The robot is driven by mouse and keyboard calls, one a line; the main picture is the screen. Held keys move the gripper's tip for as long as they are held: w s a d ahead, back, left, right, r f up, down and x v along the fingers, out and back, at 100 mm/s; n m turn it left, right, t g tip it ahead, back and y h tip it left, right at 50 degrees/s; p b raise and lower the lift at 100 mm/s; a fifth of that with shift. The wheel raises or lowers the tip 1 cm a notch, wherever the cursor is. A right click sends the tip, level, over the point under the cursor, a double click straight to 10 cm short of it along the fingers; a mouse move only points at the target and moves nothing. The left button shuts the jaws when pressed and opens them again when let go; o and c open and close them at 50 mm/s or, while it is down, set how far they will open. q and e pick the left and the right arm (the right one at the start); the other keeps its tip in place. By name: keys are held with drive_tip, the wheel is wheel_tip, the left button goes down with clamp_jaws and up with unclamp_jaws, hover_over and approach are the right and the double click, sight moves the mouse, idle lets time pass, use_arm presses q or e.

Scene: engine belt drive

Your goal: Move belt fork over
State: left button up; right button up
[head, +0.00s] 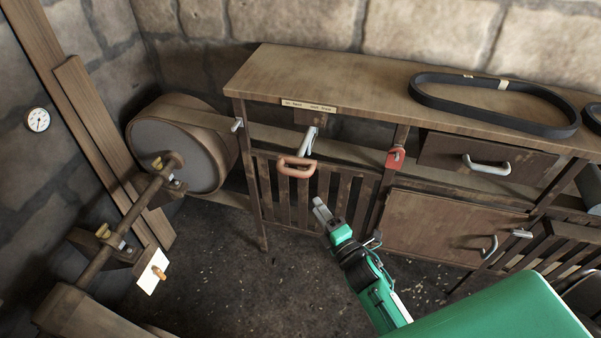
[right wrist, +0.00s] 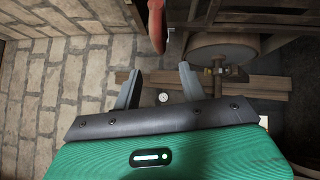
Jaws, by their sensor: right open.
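The belt fork handle (head: 297,166) is a reddish-brown loop on a grey metal rod (head: 307,141) that comes out from under the bench top. I take this to be the belt fork. My right gripper (head: 321,211) is in front of the bench, a little below and to the right of the handle, and apart from it. In the right wrist view the two fingers stand apart with nothing between them (right wrist: 159,86). A red-orange part (right wrist: 157,25), likely the handle, hangs beyond the fingertips there. My left gripper is in neither view.
A workbench (head: 340,75) carries a loose black belt (head: 430,97). A red bracket (head: 395,157) and a drawer handle (head: 487,166) are to the right. A large drum pulley (head: 177,152) with a shaft (head: 130,215) stands left.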

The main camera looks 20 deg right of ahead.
sight(295, 173)
drive_tip(key=shift+p+x, duration=1.75)
drive_tip(key=shift+x, duration=5.15)
drive_tip(key=shift+r, duration=0.15)
clamp_jaws()
